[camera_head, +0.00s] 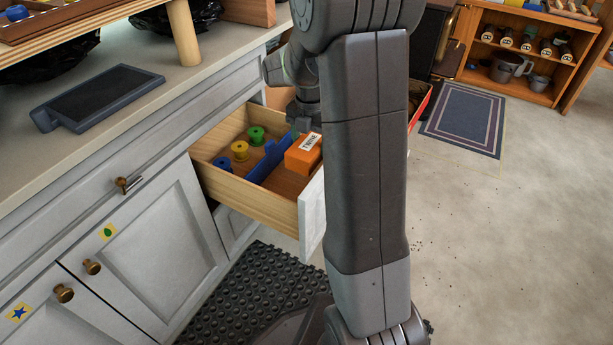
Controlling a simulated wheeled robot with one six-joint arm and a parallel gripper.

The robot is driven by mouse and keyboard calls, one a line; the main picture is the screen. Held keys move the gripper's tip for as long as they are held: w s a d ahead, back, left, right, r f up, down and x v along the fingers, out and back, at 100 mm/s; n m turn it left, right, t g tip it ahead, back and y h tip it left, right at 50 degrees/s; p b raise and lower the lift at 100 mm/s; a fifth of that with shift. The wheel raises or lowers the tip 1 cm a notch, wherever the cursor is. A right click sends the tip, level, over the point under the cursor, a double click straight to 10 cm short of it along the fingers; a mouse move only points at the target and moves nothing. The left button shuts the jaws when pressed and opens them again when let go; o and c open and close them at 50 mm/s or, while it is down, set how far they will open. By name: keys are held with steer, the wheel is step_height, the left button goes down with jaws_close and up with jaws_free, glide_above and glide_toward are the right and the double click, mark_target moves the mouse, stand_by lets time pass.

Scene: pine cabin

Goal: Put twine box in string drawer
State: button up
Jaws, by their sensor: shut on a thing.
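The orange twine box (301,158), with a white label reading TWINE, is within the open wooden drawer (250,207), on the right side of a blue divider (270,160). I cannot tell whether it rests on the drawer floor. My gripper (300,122) points down at the back of the box and is shut on it. My arm hides part of the gripper and the drawer's right side. Green and yellow spools (240,150) stand left of the divider.
The drawer's pale front (312,215) sticks out over a black rubber mat (250,295). A dark tablet-like device (95,97) lies on the counter (190,85). A low wooden shelf (515,50) stands at the back right. Open floor lies to the right.

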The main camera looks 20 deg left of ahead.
step_height(320, 180, down, 11)
steer(key=b, duration=0.3)
steer(key=shift+r, duration=0.1)
steer(key=o, duration=1.1)
steer(key=shift+f, duration=0.2)
steer(key=shift+c, duration=0.2)
steer(key=shift+r, duration=0.1)
step_height(320, 180, up, 12)
steer(key=p, duration=0.4)
steer(key=shift+r, duration=0.15)
